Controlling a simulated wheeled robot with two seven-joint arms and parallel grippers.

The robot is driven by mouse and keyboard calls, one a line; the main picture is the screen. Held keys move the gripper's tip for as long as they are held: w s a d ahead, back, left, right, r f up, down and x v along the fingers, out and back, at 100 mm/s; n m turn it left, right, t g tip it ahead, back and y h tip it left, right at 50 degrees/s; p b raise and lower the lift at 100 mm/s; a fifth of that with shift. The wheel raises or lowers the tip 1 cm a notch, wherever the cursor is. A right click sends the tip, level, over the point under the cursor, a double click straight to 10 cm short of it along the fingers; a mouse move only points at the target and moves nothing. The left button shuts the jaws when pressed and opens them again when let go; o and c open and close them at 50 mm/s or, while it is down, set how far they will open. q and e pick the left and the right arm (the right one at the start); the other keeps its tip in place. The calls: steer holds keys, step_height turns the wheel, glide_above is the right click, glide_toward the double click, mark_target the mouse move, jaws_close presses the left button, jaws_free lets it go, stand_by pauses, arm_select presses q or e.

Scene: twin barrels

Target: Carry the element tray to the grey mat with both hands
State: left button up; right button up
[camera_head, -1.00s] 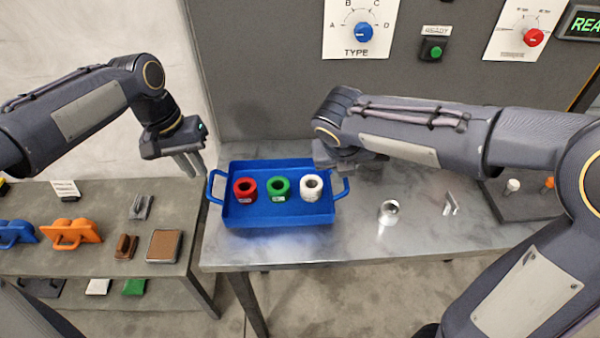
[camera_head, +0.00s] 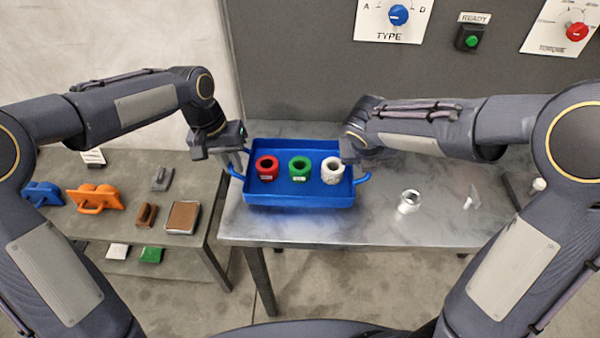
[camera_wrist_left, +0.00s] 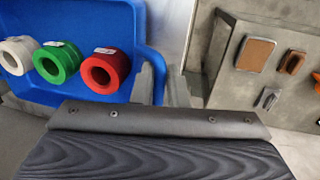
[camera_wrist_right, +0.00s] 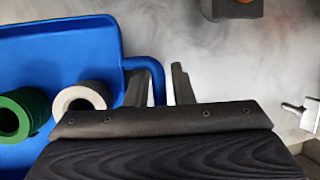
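The element tray (camera_head: 300,200) is blue and sits on the metal table. It holds a red ring (camera_head: 267,167), a green ring (camera_head: 299,168) and a white ring (camera_head: 333,170), and has a loop handle at each end. My left gripper (camera_head: 236,162) is at the left handle (camera_head: 235,174); in the left wrist view its fingers (camera_wrist_left: 163,85) stand apart on either side of the handle. My right gripper is at the right handle; in the right wrist view its fingers (camera_wrist_right: 160,85) stand apart around the handle (camera_wrist_right: 150,65), with a gap visible. I cannot pick out a grey mat.
A silver cylinder (camera_head: 410,200) and a small metal part (camera_head: 471,198) stand on the table right of the tray. A lower side table (camera_head: 185,255) at left holds orange, blue and brown parts. A grey panel with knobs (camera_head: 398,15) rises behind.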

arm_select(q)
steer(key=shift+f, duration=0.2)
arm_select(e)
steer(key=shift+f, duration=0.15)
arm_select(q)
jaws_close()
arm_select(e)
jaws_close()
